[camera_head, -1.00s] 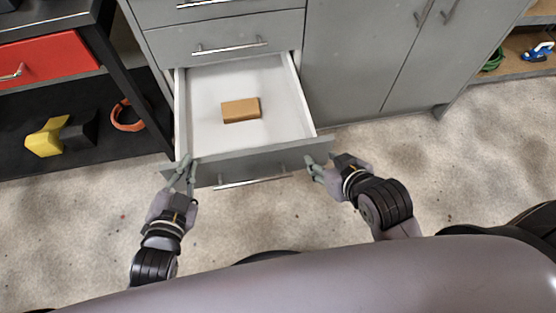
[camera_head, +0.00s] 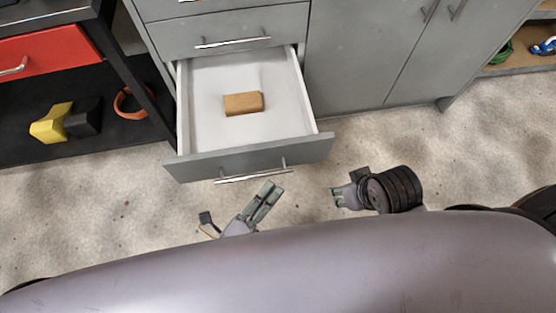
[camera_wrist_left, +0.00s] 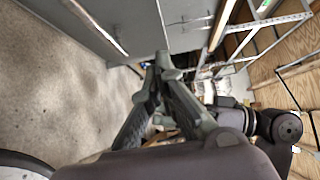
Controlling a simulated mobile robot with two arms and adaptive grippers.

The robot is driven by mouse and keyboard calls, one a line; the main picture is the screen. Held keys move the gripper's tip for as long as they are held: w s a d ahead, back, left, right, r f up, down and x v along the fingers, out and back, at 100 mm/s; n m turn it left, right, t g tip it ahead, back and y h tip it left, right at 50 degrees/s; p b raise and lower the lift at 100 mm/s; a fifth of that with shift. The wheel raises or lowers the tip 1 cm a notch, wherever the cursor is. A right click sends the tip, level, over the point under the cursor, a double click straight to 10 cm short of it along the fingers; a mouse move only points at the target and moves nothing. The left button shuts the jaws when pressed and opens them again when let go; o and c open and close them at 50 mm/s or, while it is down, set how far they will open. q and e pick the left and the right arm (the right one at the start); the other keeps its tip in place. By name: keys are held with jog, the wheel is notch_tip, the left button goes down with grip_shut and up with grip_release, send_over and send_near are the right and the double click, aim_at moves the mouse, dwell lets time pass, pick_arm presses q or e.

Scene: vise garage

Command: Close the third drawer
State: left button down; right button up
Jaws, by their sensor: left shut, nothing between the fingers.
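The grey third drawer (camera_head: 250,160) stands pulled out of the grey cabinet, its white inside visible, with a brown block (camera_head: 243,103) lying in it. Its silver handle (camera_head: 250,177) is on the front face. My left gripper (camera_head: 272,188) is shut and empty, just in front of the drawer front below the handle, apparently apart from it. It also shows in the left wrist view (camera_wrist_left: 162,62), fingertips together near grey panels. My right gripper (camera_head: 333,197) is right of and in front of the drawer's right corner; its small fingers do not show clearly whether they are parted.
Above is a closed drawer (camera_head: 235,30), and cupboard doors (camera_head: 365,55) are at the right. A black shelf at the left holds a red drawer (camera_head: 40,55) and a yellow-black object (camera_head: 52,122). The speckled floor (camera_head: 90,205) in front is free.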

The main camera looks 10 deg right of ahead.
aim_at(290, 147)
pick_arm(q)
jog(key=w+d, duration=0.1)
jog(key=w, duration=0.1)
jog(key=w+d, duration=0.1)
jog(key=w, duration=0.1)
jog(key=w+d, duration=0.1)
jog(key=w, duration=0.2)
jog(key=shift+w+d+b, duration=0.1)
jog(key=shift+b, duration=0.2)
